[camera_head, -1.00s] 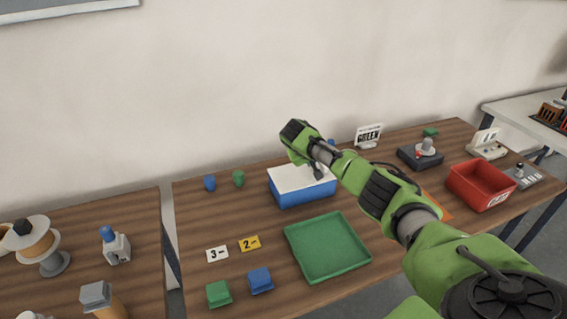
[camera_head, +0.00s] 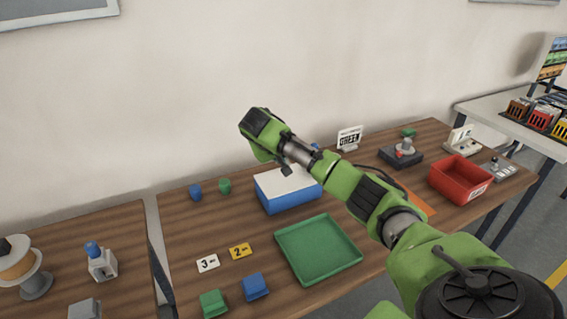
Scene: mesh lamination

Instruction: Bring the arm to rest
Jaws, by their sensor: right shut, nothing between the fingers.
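My right arm, green with dark joints, reaches in from the lower right across the table. My right gripper (camera_head: 287,170) is at the far end of the arm, small and dark, above the blue box with a white top (camera_head: 284,188). It is shut with nothing in it and looks apart from the box. My left gripper is not in view.
Another table (camera_head: 120,235) stands left.

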